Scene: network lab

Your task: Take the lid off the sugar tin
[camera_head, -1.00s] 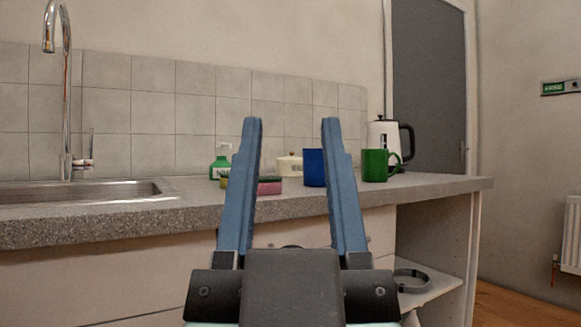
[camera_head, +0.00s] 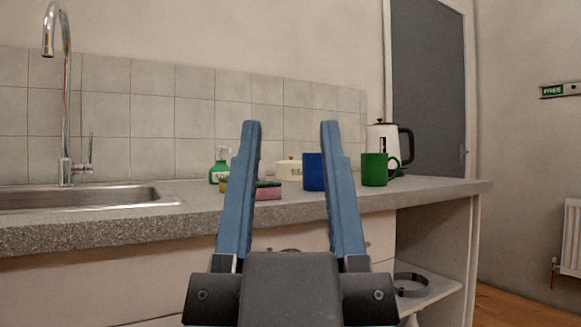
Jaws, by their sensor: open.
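A small cream tin (camera_head: 289,171) with a lid and dark lettering stands on the counter towards the back, seen between my fingers. I take it for the sugar tin, though the lettering is too small to read fully. Its lid (camera_head: 290,161) looks to be on, with a small knob. My gripper (camera_head: 290,128) is open and empty in the foreground, its two blue fingers pointing up and away, apart from the tin. The blue mug beside the tin hides part of its right side.
A blue mug (camera_head: 313,172) and a green mug (camera_head: 375,170) stand right of the tin, with a white kettle (camera_head: 381,135) behind. A sponge (camera_head: 267,191) and a green bottle (camera_head: 220,165) are to its left. The sink (camera_head: 85,197) is far left. The counter's front edge (camera_head: 420,192) lies ahead.

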